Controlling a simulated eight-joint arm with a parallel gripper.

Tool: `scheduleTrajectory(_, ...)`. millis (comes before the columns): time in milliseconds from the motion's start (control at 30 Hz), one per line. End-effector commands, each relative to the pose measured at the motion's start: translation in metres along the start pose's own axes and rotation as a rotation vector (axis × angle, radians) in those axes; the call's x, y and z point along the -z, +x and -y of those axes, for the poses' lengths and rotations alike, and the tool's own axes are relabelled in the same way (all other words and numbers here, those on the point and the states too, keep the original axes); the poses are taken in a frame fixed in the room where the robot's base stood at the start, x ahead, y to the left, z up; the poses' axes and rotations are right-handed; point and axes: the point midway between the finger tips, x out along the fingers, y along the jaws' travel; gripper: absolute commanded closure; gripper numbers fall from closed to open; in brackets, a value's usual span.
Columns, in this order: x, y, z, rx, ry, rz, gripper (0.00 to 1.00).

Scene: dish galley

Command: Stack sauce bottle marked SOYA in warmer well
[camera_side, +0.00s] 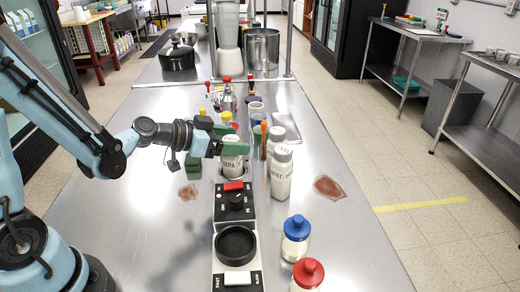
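The white bottle marked SOYA (232,167) stands upright behind the warmer's control panel. My gripper (230,140) reaches in from the left at the bottle's top. Its green fingers lie on the near and far sides of the neck and appear closed on it. The bottle's base is partly hidden behind the panel, so I cannot tell what it rests on or whether it is lifted. The warmer has a round black well (236,245) at the front, which looks empty.
Another white marked bottle (281,175) stands close on the right, with more bottles behind. A blue-capped jar (295,240) and a red-capped jar (307,275) stand right of the well. Reddish spills (328,187) mark the steel counter (350,245). The counter's left front is mostly clear.

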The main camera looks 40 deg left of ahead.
Motion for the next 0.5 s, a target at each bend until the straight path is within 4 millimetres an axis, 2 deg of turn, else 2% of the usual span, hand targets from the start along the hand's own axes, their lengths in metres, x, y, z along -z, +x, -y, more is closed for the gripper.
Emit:
scheduleTrajectory(367, 0.003, -0.001, 0.0, 0.0, 0.0, 0.0, 0.26)
scheduleTrajectory(500, 0.007, -0.01, 0.001, 0.002, -0.001, 0.0, 0.26)
